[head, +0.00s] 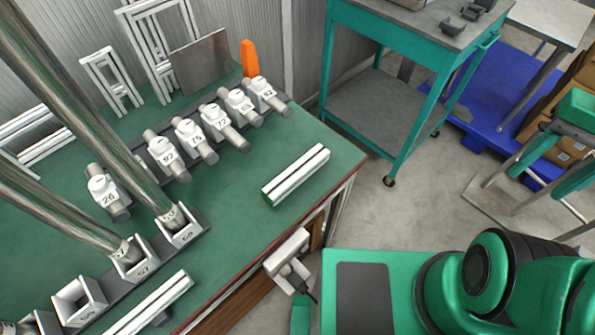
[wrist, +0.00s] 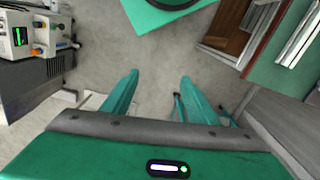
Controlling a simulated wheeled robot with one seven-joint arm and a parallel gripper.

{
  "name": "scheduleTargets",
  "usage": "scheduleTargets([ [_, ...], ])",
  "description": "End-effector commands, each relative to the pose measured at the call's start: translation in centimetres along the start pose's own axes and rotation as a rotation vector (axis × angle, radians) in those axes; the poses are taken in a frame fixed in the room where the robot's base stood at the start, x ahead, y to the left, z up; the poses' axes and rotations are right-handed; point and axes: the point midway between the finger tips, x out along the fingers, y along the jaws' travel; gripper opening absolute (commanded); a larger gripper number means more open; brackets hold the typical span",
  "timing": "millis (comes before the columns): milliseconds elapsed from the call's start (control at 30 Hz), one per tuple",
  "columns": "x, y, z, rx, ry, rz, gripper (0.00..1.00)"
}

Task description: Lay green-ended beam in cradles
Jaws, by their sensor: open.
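A short white ribbed beam with a green end (head: 296,175) lies on the green bench top, near its front edge. Its green end faces the lower left. At lower left, open-topped grey-white holders that look like cradles (head: 79,301) stand in a row on a dark strip. Two long metal tubes (head: 75,215) slope up to the left from two of these holders. My gripper (wrist: 158,88) shows in the wrist view with its two green fingers apart and nothing between them. It is over the floor, away from the bench. I cannot pick it out in the head view.
Several numbered white blocks with grey cylinders (head: 216,120) stand behind the beam. Another white beam (head: 150,305) lies at the front left. An orange object (head: 249,58) stands at the back. A green trolley (head: 405,70) stands right of the bench, with open floor (head: 390,215) in front.

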Motion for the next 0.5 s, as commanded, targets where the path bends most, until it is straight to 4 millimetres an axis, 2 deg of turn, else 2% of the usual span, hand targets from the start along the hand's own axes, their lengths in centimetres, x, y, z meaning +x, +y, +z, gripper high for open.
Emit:
scheduleTargets([
  [167,0.8,-5.0,-2.7,0.007,-0.049,0.013,0.53],
  [300,2.4,-10.3,-4.6,0.018,-0.107,0.008,0.53],
  [500,5.5,-18.7,-5.2,0.032,-0.218,-0.015,0.53],
])
